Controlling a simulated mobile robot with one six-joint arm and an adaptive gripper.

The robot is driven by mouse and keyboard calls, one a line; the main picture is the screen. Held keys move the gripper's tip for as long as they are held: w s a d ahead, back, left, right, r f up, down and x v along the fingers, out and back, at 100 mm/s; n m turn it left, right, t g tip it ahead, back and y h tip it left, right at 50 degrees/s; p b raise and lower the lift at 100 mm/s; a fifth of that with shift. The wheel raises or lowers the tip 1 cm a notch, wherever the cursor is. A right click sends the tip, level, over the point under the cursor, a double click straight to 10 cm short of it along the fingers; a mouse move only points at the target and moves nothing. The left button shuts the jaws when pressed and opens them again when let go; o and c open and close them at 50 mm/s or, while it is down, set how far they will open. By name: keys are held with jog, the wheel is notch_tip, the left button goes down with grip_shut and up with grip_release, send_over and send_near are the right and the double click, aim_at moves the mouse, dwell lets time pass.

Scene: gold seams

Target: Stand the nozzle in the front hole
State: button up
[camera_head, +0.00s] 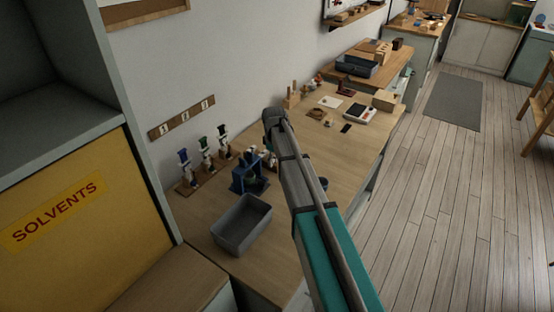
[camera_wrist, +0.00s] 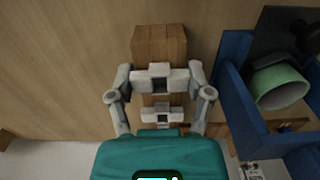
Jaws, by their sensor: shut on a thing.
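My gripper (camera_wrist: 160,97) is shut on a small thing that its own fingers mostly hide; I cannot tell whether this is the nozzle. In the head view my gripper is mostly hidden behind my arm, above the workbench (camera_head: 225,205). A wooden block (camera_wrist: 160,43) shows just beyond the fingers in the wrist view; I cannot tell whether they touch it. No hole can be made out. A blue stand (camera_wrist: 235,100) is to the right of the fingers, with a green cup-like part (camera_wrist: 278,86) inside it. The blue stand also shows in the head view (camera_head: 242,178).
A grey bin (camera_head: 241,224) stands at the bench's near end. Several small upright tools with blue and green parts (camera_head: 204,148) stand in a wooden rack to the left of the blue stand. A yellow solvents cabinet (camera_head: 85,240) is at the left. Bare bench lies around the bin.

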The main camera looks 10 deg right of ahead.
dwell(0.3)
jog(key=o, duration=0.9)
jog(key=shift+c, duration=0.2)
jog(key=shift+r, duration=0.15)
jog(key=shift+r+p, duration=2.35)
jog(key=shift+p, duration=0.2)
jog(key=shift+s, duration=0.1)
jog(key=s+d+r+m+p, duration=0.1)
jog(key=s+m, duration=0.8)
jog(key=s, duration=1.9)
jog(key=shift+r, duration=0.25)
